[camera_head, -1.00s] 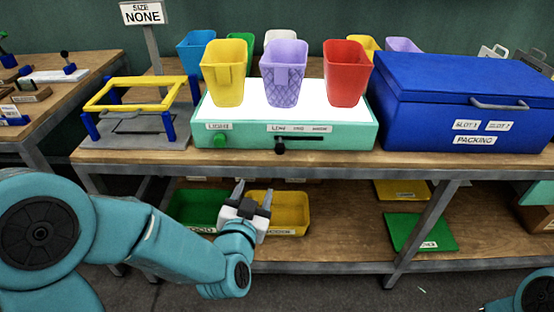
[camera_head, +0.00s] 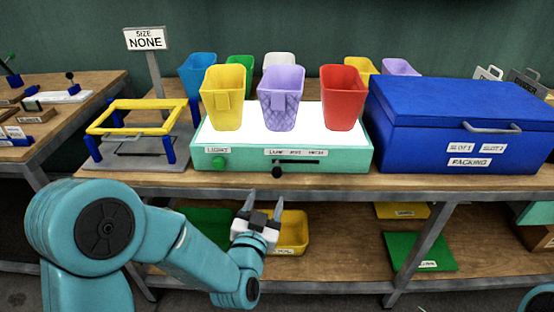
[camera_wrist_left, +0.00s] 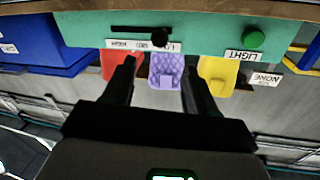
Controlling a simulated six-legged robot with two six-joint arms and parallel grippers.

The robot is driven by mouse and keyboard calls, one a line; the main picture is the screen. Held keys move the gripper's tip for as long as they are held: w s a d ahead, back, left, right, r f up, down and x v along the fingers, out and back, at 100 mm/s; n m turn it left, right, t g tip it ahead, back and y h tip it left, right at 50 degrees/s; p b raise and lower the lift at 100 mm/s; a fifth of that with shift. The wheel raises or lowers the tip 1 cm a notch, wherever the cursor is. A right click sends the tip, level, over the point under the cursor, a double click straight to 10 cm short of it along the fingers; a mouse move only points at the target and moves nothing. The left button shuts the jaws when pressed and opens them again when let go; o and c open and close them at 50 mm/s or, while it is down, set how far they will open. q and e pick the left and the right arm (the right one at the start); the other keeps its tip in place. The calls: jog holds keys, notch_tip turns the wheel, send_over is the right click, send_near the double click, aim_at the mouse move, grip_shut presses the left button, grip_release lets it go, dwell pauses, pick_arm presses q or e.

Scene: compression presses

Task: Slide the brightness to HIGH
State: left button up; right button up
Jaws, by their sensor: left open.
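A mint-green light box (camera_head: 235,164) with a glowing white top stands on the bench. Its front has a dark horizontal slot (camera_head: 305,162) with a black slider knob (camera_head: 278,171) at the left, LOW end. The label (camera_head: 296,152) above the slot shows LOW at left and HIGH at right. My left gripper (camera_head: 263,203) is open and empty, below the knob and a little to its left, apart from it. In the left wrist view, which is upside down, the knob (camera_wrist_left: 160,40) shows beyond and between the open fingers (camera_wrist_left: 160,68). My right gripper is not in view.
A green button (camera_head: 218,163) is left of the slider. Yellow (camera_head: 223,98), purple (camera_head: 281,97) and red (camera_head: 343,97) cups stand on the box. A blue packing case (camera_head: 430,125) stands right and a yellow frame (camera_head: 130,123) left. The bench's front edge lies below the knob.

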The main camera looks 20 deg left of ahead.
aim_at(276, 176)
pick_arm(q)
jog(key=w, duration=0.8)
jog(key=w+a, duration=0.1)
jog(key=w, duration=0.3)
jog(key=shift+f+p, duration=0.2)
jog(key=shift+p, duration=0.1)
